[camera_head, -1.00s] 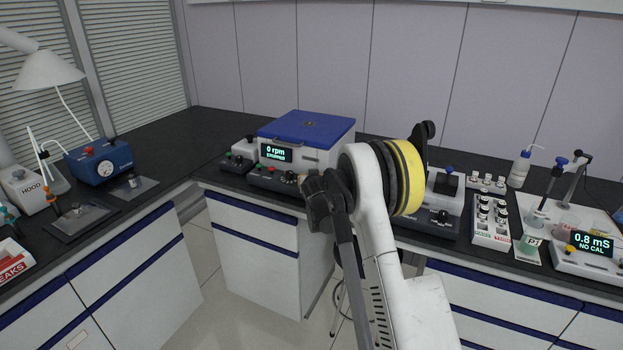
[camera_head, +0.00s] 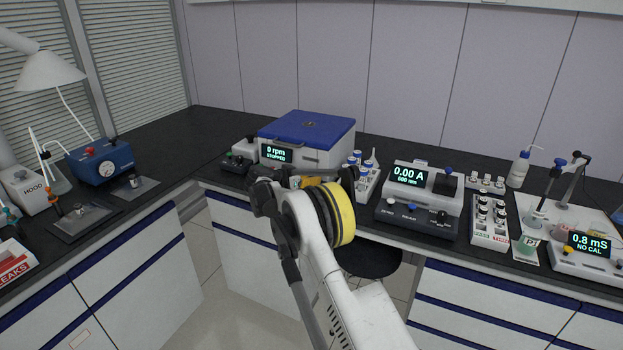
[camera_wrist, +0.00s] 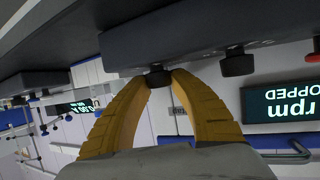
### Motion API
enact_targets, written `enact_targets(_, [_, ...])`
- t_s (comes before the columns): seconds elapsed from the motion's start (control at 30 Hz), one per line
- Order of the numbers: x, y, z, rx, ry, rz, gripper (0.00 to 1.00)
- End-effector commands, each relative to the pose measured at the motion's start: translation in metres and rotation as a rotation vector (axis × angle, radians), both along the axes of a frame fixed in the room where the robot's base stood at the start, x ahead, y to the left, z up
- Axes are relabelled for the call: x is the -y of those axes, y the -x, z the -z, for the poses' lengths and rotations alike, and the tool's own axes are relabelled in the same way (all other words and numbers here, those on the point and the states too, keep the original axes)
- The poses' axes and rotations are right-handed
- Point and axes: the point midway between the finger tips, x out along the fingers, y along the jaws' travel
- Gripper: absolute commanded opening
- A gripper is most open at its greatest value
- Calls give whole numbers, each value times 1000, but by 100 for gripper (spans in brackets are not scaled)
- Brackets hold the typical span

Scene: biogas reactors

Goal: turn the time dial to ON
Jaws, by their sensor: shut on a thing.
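The centrifuge with the blue lid (camera_head: 307,130) stands on the corner bench, its display (camera_head: 276,153) reading "0 rpm STOPPED". In the upside-down wrist view, two dark dials stick out of its front panel (camera_wrist: 190,35). One dial (camera_wrist: 157,77) is between the yellow fingertips of my gripper (camera_wrist: 159,75), which is shut on it. The second dial (camera_wrist: 237,63) sits beside it, nearer the display. I cannot read the dial labels or the pointer. In the head view, my gripper (camera_head: 310,181) is at the right of the panel, partly hidden by my arm.
A red button (camera_wrist: 315,48) is at the wrist view's right edge. A rack of blue-capped tubes (camera_head: 366,182) stands right of the centrifuge, then a photometer (camera_head: 424,196) reading "0.00 A". A small black-knobbed device (camera_head: 238,158) is left of the centrifuge. A stool (camera_head: 370,262) stands below.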

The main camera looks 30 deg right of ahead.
Motion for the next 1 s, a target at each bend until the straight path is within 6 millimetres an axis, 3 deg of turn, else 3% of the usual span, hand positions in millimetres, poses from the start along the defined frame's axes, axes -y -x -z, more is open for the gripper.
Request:
enact_targets(0.3, [0,1,3,-2,-6,106,0])
enact_targets(0.8, [0,2,4,-4,-7,123,0])
enact_targets(0.83, [0,2,4,-3,-7,122,36])
enact_targets(1.0, [0,1,3,-3,-5,121,38])
